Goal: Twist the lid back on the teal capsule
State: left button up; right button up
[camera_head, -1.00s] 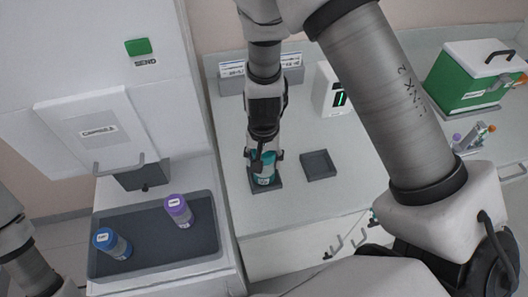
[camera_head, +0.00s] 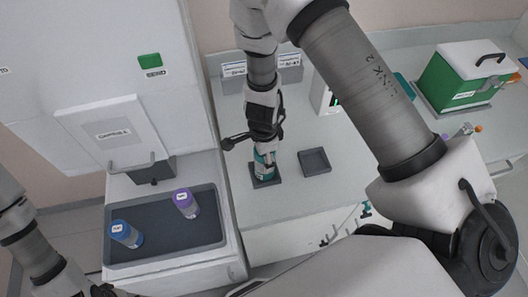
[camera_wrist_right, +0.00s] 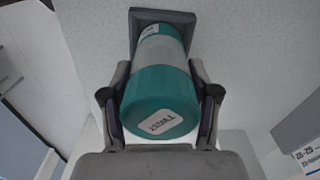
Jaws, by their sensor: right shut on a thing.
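The teal capsule (camera_head: 263,172) stands upright in a dark square holder (camera_head: 265,183) on the counter. In the right wrist view, its teal lid (camera_wrist_right: 160,100) faces the camera with a TWIST label, and the grey and teal body (camera_wrist_right: 160,50) runs down behind it into the holder. The lid appears seated on the body, though whether it is fully tightened cannot be told. My right gripper (camera_head: 264,150) is above the capsule, its fingers closed on both sides of the lid. My left gripper (camera_head: 103,290) shows only partly at the bottom left edge.
A second dark square holder (camera_head: 314,161) is empty beside the capsule. A dark tray (camera_head: 160,246) at left holds a blue capsule (camera_head: 126,234) and a purple one (camera_head: 186,203). A green box (camera_head: 462,85) stands at the far right. A small display device (camera_head: 326,95) is partly hidden.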

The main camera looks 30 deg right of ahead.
jog(key=shift+m, duration=0.3)
jog(key=o, duration=1.3)
jog(key=shift+f, duration=0.1)
